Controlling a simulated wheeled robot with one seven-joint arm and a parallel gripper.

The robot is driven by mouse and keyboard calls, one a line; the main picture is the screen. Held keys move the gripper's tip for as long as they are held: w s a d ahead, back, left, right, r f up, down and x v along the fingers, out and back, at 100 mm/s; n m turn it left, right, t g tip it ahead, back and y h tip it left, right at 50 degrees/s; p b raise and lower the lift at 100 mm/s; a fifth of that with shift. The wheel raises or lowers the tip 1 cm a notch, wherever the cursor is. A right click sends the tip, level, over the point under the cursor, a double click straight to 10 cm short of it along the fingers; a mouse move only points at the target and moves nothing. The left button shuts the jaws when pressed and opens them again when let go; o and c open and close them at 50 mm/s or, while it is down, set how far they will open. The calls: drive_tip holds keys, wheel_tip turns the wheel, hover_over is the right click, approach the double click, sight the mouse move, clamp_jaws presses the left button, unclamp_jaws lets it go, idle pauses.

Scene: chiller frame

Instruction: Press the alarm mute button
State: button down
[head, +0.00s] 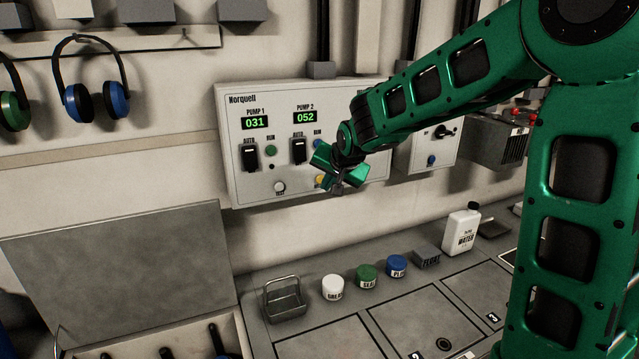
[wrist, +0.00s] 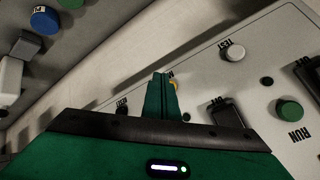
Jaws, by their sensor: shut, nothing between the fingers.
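The pump panel (head: 235,165) on the wall carries a yellow button (head: 319,180) low under PUMP 2. I take it to be the alarm mute button; its label is mostly hidden. My gripper (head: 338,187) is shut and empty, its fingertips in front of the panel just right of the yellow button in the head view. In the wrist view the shut fingertips (wrist: 161,76) cover most of the yellow button (wrist: 175,86), leaving only a yellow edge. I cannot tell whether they touch it.
A white TEST button (head: 279,186) sits left of the yellow one. A green RUN button (head: 270,150) and black AUTO switches (head: 250,157) are above. A second panel (head: 432,158) is to the right.

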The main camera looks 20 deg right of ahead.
drive_tip(key=shift+w, duration=0.15)
drive_tip(key=shift+w, duration=0.2)
drive_tip(key=shift+w+a+r, duration=0.1)
drive_tip(key=shift+w, duration=0.4)
idle(0.8)
drive_tip(key=shift+s, duration=0.9)
drive_tip(key=shift+s, duration=0.1)
drive_tip(key=shift+s+d, duration=0.2)
drive_tip(key=shift+s, duration=1)
drive_tip(key=shift+s+d, duration=0.15)
drive_tip(key=shift+s, duration=1.05)
